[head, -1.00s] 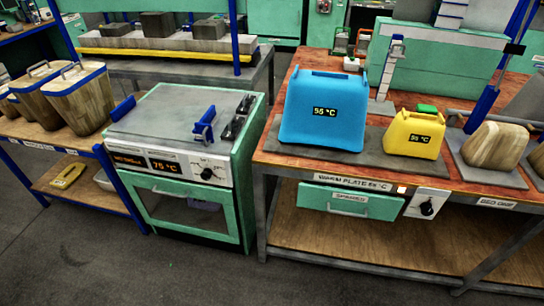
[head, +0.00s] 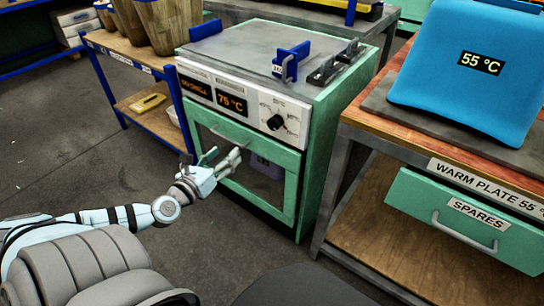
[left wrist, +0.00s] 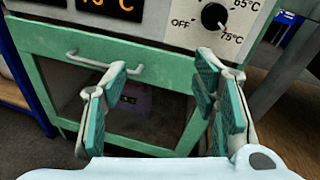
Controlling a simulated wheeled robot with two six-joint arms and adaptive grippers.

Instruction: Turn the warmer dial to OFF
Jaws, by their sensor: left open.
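The black warmer dial (head: 276,122) sits on the white front panel of a green warmer cabinet (head: 318,160). It also shows in the left wrist view (left wrist: 214,16), at the top right, with marks OFF, 65°C and 75°C around it. Its pointer appears turned toward 75°C. A display (head: 231,102) beside it reads 75 °C. My left gripper (head: 223,163) is open and empty, in front of the cabinet door, below and left of the dial and apart from it. Its spread fingers also show in the left wrist view (left wrist: 165,88). My right gripper is not in view.
The door handle (head: 228,138) lies close to the left gripper. A blue clamp (head: 291,60) stands on the cabinet top. The floor at left is clear.

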